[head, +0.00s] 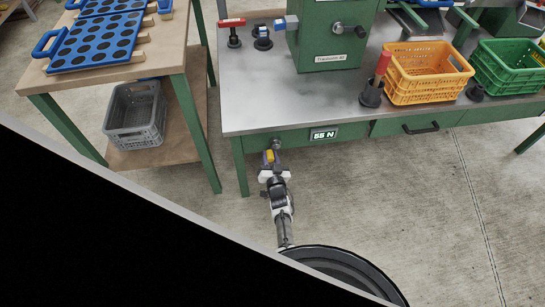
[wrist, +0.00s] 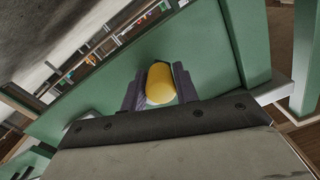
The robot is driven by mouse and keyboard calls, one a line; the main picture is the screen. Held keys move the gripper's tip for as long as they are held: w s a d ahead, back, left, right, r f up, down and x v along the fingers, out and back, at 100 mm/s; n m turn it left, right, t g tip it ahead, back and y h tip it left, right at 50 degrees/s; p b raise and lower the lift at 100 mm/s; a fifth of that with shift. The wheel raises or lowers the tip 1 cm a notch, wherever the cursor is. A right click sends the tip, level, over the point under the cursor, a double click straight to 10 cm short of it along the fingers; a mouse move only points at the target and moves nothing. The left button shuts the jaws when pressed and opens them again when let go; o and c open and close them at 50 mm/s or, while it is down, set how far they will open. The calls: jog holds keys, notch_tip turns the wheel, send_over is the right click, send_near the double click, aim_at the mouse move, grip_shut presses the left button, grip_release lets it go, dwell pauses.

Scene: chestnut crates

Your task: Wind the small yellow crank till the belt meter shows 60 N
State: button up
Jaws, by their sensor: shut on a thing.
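The belt meter (head: 324,133) on the green front of the metal-topped bench reads 55 N. The small yellow crank (head: 269,157) sits on the bench front below and left of the meter. In the wrist view its rounded yellow knob (wrist: 160,83) lies between the two dark fingers. My gripper (head: 272,166) is shut on the knob, and it also shows in the wrist view (wrist: 160,92). The crank's arm is mostly hidden behind the gripper.
The metal bench top (head: 255,105) carries a green machine (head: 330,45), an orange crate (head: 425,85) and a green crate (head: 505,80). A wooden table (head: 125,72) with blue trays stands left, a grey crate (head: 135,115) on its shelf. The floor right of my arm is clear.

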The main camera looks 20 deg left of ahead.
jog(key=m, duration=0.1)
jog(key=r+m+p, duration=0.1)
jog(key=m, duration=0.1)
jog(key=a+m, duration=0.1)
jog(key=shift+s+a+r, duration=0.1)
jog(key=shift+s+r, duration=0.2)
jog(key=shift+s, duration=0.1)
jog(key=m, duration=0.1)
jog(key=r+m+p, duration=0.1)
jog(key=m, duration=0.1)
jog(key=shift+m, duration=0.3)
jog(key=shift+r+m, duration=0.2)
jog(key=shift+m, duration=0.1)
jog(key=shift+w, duration=0.1)
jog(key=shift+r, duration=0.1)
jog(key=o, duration=0.9)
jog(key=shift+o, duration=0.2)
